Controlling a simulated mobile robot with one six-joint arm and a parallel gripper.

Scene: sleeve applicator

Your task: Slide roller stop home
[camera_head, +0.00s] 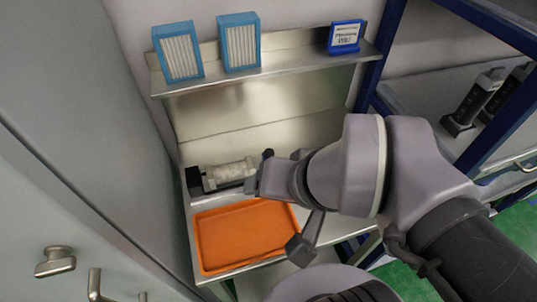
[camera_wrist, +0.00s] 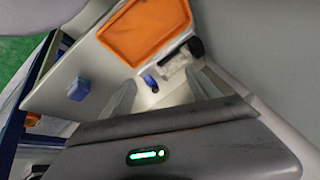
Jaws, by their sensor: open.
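The applicator's pale roller (camera_head: 230,170) lies across a dark base behind the orange tray, with a black end block (camera_head: 194,181) at its left. A small dark blue piece, apparently the roller stop (camera_head: 268,154), is at the roller's right end. In the wrist view the blue stop (camera_wrist: 150,82) shows between my spread fingers, beside the pale roller (camera_wrist: 176,64) and black block (camera_wrist: 195,47). My gripper (camera_wrist: 163,92) is open and nothing is held. In the head view my gripper (camera_head: 254,184) is close to the roller's right end and hides part of it. I cannot tell whether it touches the stop.
An orange tray (camera_head: 245,236) lies on the metal bench in front of the applicator. A grey cabinet stands at left, and a blue-framed rack (camera_head: 372,60) at right.

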